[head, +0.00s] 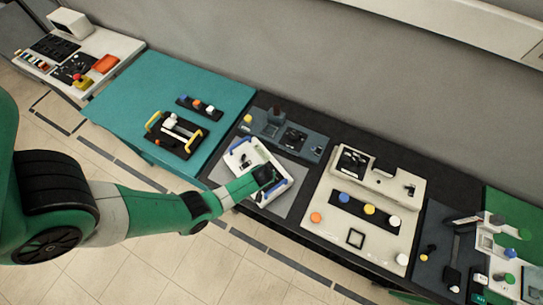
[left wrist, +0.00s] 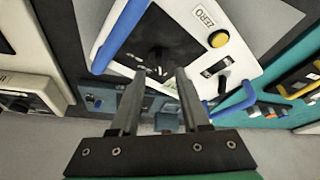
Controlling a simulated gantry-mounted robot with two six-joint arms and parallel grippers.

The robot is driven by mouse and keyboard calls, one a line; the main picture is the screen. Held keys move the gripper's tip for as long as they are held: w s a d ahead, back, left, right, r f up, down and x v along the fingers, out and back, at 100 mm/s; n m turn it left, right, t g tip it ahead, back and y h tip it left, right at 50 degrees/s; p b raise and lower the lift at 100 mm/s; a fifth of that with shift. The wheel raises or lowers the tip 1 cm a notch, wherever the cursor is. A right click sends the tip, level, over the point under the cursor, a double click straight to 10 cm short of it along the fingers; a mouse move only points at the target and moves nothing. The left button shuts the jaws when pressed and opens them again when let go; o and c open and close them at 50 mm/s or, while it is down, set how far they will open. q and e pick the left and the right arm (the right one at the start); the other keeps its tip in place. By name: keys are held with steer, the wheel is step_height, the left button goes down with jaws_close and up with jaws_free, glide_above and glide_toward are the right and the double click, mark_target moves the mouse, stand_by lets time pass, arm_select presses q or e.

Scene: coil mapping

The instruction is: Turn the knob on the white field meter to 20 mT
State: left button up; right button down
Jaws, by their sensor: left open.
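The white field meter (head: 246,157) with blue side handles stands on a grey mat in the middle of the head view. In the left wrist view its white face (left wrist: 185,30) shows a yellow button (left wrist: 217,39), a ZERO label and a small black lever (left wrist: 222,84). A dark knob (left wrist: 157,56) lies just beyond my fingertips; its pointer and scale are too dark and small to read. My left gripper (left wrist: 163,74) is open, its fingers apart over the meter's dark area, with contact unclear. In the head view my left gripper (head: 266,175) hides part of the meter.
A blue-grey panel (head: 305,138) stands behind the meter. To the right is a beige console (head: 325,203) with coloured knobs. To the left is a teal table (head: 135,90) with a black, yellow-handled device (head: 157,132). Grey mat (head: 285,208) shows in front of the meter.

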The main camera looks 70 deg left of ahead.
arm_select(q)
steer(key=b+x, duration=0.2)
steer(key=x, duration=0.2)
steer(key=shift+b, duration=0.3)
arm_select(e)
steer(key=f, duration=0.4)
steer(key=shift+w+a, duration=0.2)
steer(key=shift+a, duration=0.2)
arm_select(q)
jaws_close()
